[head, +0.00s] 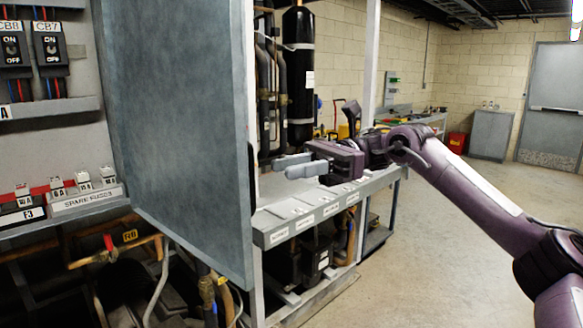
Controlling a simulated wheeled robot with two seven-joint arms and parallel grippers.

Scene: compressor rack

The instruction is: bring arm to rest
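My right arm (470,190) comes in from the right and reaches across the front of the compressor rack. My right gripper (299,167) points left, with its two grey fingers apart and nothing between them. It shows above the labelled shelf (315,213) of the rack, close to the free edge of the open grey panel door (180,130). I cannot tell its exact height over the shelf. My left arm and gripper are not in view.
The electrical panel at left has breakers CB8 (11,47) and CB7 (49,48) and a spare fuses row (87,199). A black cylinder (299,75) and pipes stand behind the gripper. The concrete floor (440,260) at right is clear.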

